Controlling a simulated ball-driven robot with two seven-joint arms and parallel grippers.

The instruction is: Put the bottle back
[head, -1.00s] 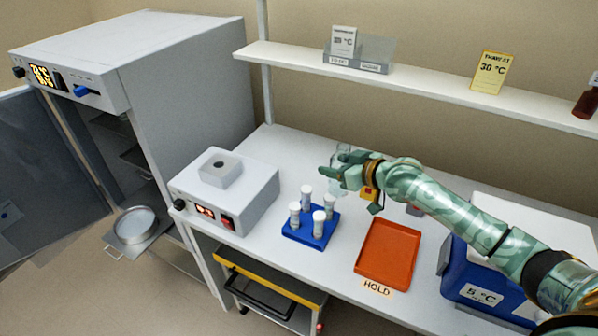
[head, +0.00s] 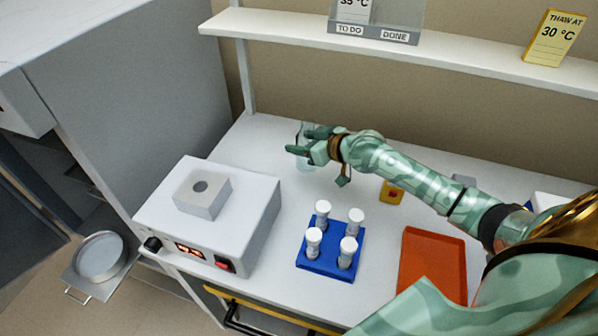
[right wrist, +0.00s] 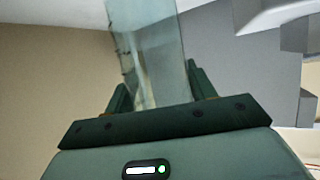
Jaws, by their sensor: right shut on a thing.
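A clear glass bottle (head: 304,163) is held in my right gripper (head: 302,141) at the back of the white bench, behind the blue tube rack. It is see-through and partly hidden by the fingers. In the right wrist view the bottle (right wrist: 150,50) stands between the two dark green fingers (right wrist: 155,88), slightly tilted in the picture, and runs out of the top edge. I cannot tell whether its base touches the bench. My left gripper is not in view.
A blue rack (head: 331,262) with several white-capped tubes stands in front. A white heater block unit (head: 240,215) is to the left, an orange tray (head: 432,262) to the right. A yellow object (head: 392,192) lies near my arm. A shelf (head: 420,58) runs above the bench.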

